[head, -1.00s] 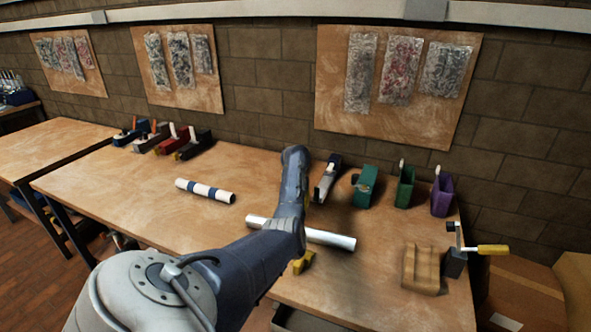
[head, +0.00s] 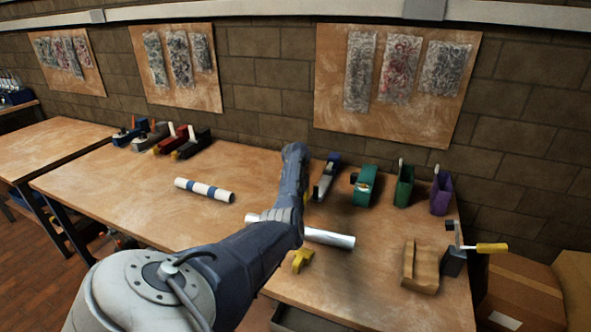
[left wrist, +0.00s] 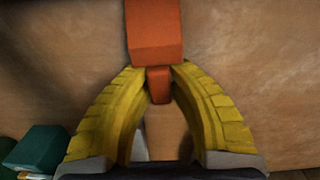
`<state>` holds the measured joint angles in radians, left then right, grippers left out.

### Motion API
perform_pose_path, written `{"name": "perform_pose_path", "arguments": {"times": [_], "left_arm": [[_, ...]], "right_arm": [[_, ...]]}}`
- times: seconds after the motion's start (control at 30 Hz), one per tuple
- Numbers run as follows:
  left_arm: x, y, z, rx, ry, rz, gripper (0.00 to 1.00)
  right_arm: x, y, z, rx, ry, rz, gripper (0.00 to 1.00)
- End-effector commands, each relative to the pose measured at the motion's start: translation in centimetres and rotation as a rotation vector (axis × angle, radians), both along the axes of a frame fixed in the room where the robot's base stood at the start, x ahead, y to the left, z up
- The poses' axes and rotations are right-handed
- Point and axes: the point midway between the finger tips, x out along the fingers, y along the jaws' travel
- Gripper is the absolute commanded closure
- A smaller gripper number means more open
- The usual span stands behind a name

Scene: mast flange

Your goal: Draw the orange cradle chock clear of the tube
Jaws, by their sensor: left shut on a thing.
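In the left wrist view my left gripper (left wrist: 159,82) has its yellow fingers closed on the narrow lower tab of the orange cradle chock (left wrist: 155,32). The chock's wider body extends beyond the fingertips to the top edge of that view. In the head view my left arm hides the chock and most of the gripper. The silver tube (head: 330,238) lies on the workbench, its middle covered by my arm. Whether the chock touches the tube cannot be seen. My right gripper is not in view.
A white and blue striped tube (head: 204,190) lies to the left. A tan block (head: 421,268) and a yellow-handled crank (head: 491,248) are at the right. Several coloured holders line the back. The workbench (head: 110,195) is clear at left.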

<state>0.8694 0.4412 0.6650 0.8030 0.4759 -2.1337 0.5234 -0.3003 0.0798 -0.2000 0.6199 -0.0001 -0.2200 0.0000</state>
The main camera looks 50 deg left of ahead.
Motion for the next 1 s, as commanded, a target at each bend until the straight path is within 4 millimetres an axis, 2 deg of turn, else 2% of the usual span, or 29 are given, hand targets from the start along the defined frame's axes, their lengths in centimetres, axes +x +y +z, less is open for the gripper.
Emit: {"name": "perform_pose_path", "arguments": {"times": [0.6,0.63,0.8,0.83,1.0], "left_arm": [[1.4,0.8,0.1,0.000,0.000,0.000,1.00],[1.4,0.8,0.1,0.000,0.000,0.000,0.79],[1.4,0.8,0.1,0.001,-0.001,0.000,0.59],[1.4,0.8,0.1,0.001,-0.001,0.000,0.56],[1.4,0.8,0.1,-0.001,-0.001,0.000,0.56]], "right_arm": [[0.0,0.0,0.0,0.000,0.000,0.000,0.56],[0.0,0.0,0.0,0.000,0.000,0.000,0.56],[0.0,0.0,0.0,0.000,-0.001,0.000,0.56],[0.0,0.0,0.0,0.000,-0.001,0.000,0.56],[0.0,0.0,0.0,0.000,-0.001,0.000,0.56]]}}
